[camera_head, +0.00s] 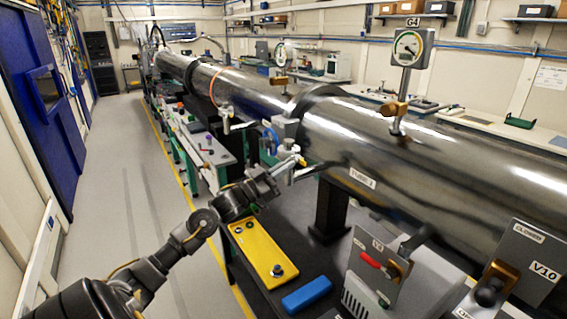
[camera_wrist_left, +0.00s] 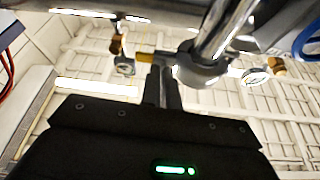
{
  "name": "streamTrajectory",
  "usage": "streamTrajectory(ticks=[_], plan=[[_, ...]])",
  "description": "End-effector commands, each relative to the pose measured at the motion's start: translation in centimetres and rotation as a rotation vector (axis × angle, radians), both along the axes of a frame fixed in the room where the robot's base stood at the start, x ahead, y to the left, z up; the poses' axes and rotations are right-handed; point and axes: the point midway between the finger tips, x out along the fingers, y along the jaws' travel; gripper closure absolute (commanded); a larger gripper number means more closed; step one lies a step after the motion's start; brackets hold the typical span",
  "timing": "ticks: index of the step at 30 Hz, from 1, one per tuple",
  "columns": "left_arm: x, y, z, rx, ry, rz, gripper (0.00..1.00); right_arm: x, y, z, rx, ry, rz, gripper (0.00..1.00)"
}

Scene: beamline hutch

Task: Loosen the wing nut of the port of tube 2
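Tube 2 (camera_head: 362,178), a long shiny metal cylinder with its label, runs from the right foreground into the distance. Its small side port (camera_head: 287,148) sticks out on the near left side. My left gripper (camera_head: 294,162) reaches up to this port. In the left wrist view, the fingers of my left gripper (camera_wrist_left: 163,73) are close together, with their tips by a small yellow part, seemingly the wing nut (camera_wrist_left: 146,57). It sits beside a grey round clamp (camera_wrist_left: 203,72) on the port pipe. Whether the fingers touch or hold it is unclear. My right gripper is out of view.
Below the port, a dark bench top carries a yellow plate (camera_head: 262,250) with knobs and a blue block (camera_head: 307,295). Valve panels, including V10 (camera_head: 525,262), stand at the right. Gauge G4 (camera_head: 408,47) rises above the tube. The floor aisle (camera_head: 125,165) at left is clear.

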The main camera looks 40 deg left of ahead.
Motion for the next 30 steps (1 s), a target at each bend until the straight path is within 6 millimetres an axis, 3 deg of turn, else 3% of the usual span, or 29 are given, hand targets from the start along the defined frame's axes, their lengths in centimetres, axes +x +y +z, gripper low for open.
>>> streamTrajectory(ticks=[16, 21, 30], plan=[[-0.03, 0.22, 0.62, -0.024, -0.006, 0.005, 1.0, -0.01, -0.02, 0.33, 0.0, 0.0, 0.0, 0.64], [-0.03, 0.17, 0.55, -0.023, -0.004, 0.004, 0.76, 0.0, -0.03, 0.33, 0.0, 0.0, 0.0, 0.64], [0.0, 0.1, 0.26, -0.023, 0.002, 0.002, 0.75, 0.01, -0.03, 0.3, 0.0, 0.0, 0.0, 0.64]])
